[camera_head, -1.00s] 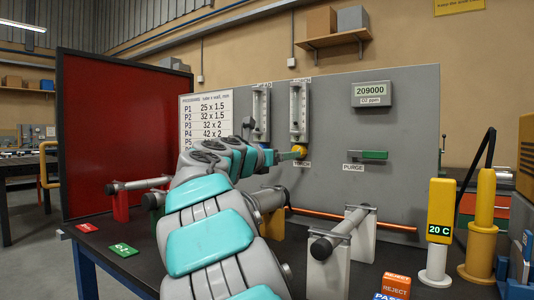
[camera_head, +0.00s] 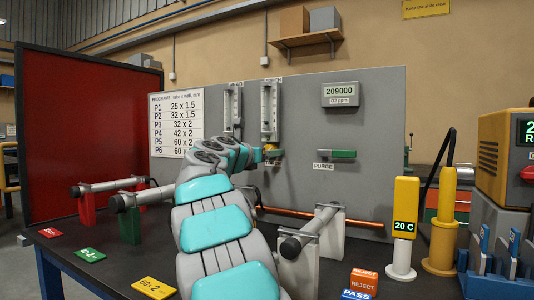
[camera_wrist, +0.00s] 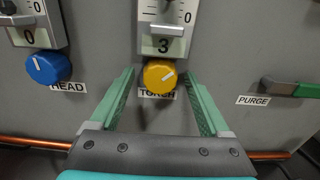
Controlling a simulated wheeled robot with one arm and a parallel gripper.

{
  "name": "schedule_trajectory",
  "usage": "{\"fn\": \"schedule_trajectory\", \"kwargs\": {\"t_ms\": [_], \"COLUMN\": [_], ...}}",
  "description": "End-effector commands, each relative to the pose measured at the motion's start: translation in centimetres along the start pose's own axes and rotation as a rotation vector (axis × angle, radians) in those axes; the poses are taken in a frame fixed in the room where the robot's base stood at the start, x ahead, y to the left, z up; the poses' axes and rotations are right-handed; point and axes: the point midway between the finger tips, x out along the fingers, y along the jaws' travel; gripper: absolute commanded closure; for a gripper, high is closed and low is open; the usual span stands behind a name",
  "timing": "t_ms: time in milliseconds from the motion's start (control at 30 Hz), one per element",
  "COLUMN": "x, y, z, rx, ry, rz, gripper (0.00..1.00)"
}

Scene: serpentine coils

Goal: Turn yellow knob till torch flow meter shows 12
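The yellow knob (camera_wrist: 159,75) sits on the grey panel above the TORCH label (camera_wrist: 157,95) in the wrist view. Its white mark points up and to the right. The torch flow meter above it shows 3 on its display (camera_wrist: 163,45); its tube also shows in the head view (camera_head: 270,112). My gripper (camera_wrist: 158,88) is open, with one green finger to the left of the knob and one to the right, both apart from it. In the head view my gripper (camera_head: 268,153) is at the panel and partly covers the knob.
A blue knob (camera_wrist: 48,67) with a HEAD label and a meter reading 0 is left of the torch knob. A green PURGE handle (camera_wrist: 292,88) is to the right. A copper tube (camera_head: 330,217) runs low along the panel. The O2 display (camera_head: 340,94) reads 209000.

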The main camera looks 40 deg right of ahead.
Motion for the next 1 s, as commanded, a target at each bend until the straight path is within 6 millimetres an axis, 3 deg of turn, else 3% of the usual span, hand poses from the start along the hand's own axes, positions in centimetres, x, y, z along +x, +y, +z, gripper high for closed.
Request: {"fn": "schedule_trajectory", "kwargs": {"t_ms": [67,700,1000], "x": [-0.01,-0.02,0.0], "y": [0.02,0.05,0.02], "z": [-0.02,-0.04,-0.05], "rx": [0.0,0.0,0.028], "ry": [0.0,0.001,0.001], "rz": [0.0,0.001,0.0], "gripper": [0.28,1.0,1.0]}}
